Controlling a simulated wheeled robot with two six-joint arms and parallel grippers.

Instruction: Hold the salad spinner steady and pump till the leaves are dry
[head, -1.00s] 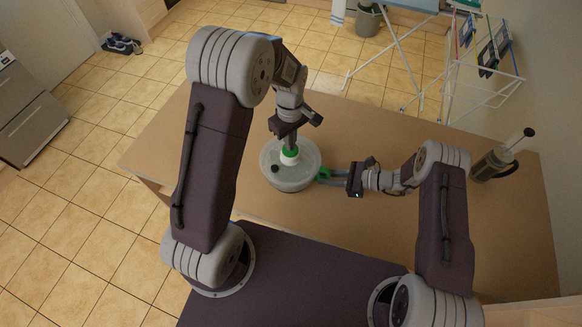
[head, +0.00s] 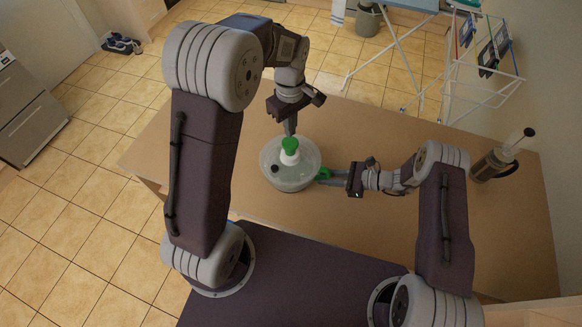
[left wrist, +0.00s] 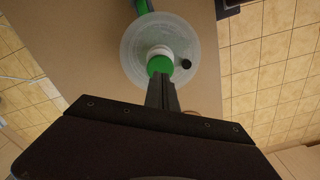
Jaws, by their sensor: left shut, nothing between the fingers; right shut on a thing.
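The salad spinner (head: 305,176) is a translucent bowl with a clear lid on the table. Its pump knob (head: 289,146) has a green top on a white stem, standing up at the lid's middle; a small black button (head: 274,169) sits beside it. My left gripper (head: 291,132) is shut and empty just above the knob. In the left wrist view its fingertips (left wrist: 161,80) overlap the edge of the green knob top (left wrist: 160,65); I cannot tell if they touch. My right gripper (head: 332,177) is shut on the spinner's green handle (head: 323,174) at the bowl's right side. Leaves cannot be made out.
The brown table (head: 390,240) is clear around the spinner. A French press (head: 497,161) stands at the table's right edge. Beyond the table are a drying rack (head: 455,70), a grey bucket (head: 367,20) and shoes (head: 122,44) on the tiled floor.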

